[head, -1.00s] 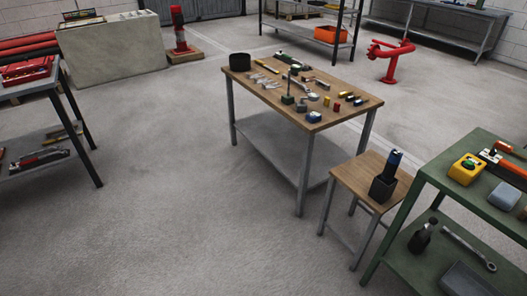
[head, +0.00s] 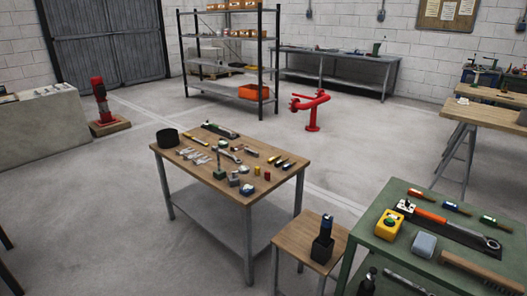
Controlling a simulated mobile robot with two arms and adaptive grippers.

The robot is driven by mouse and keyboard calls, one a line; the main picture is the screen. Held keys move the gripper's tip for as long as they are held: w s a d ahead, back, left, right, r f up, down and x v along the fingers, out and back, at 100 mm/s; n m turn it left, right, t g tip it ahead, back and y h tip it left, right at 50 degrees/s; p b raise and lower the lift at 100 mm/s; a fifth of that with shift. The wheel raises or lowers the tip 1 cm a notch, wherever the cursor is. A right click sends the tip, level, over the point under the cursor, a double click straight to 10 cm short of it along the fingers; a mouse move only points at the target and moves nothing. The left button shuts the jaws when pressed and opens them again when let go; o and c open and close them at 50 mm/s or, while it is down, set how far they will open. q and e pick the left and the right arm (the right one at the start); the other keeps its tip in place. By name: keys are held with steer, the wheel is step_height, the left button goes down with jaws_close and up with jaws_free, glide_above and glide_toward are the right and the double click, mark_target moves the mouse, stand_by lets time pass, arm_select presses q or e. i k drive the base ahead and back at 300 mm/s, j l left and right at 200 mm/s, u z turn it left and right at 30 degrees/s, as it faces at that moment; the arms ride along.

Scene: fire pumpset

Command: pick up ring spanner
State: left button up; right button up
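Neither of my grippers is in view. A long metal spanner (head: 408,282) lies on the lower shelf of the green bench (head: 372,238), at the bottom right, partly cut off by the frame edge. On the green bench top lies a long orange-handled tool (head: 432,216) with a ring-shaped end at its right. Several small silver spanners (head: 194,155) lie on the wooden table (head: 178,184), with another spanner-like tool (head: 230,154) beside them. These are too small to tell which have ring ends.
A small wooden stool (head: 290,252) bearing a dark holder (head: 322,249) stands between table and green bench. A red pipe stand (head: 313,113), black shelving (head: 263,60) and a grey bench (head: 340,56) stand behind.

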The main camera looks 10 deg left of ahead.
mark_target(213, 148)
steer(key=i+j+z, duration=0.2)
steer(key=j, duration=0.15)
steer(key=i+j+z, duration=0.15)
steer(key=j, duration=0.2)
steer(key=i+j+z, duration=0.2)
steer(key=j, duration=0.2)
steer(key=i+j+z, duration=0.2)
steer(key=j, duration=0.2)
steer(key=j+z, duration=0.15)
steer(key=j, duration=0.25)
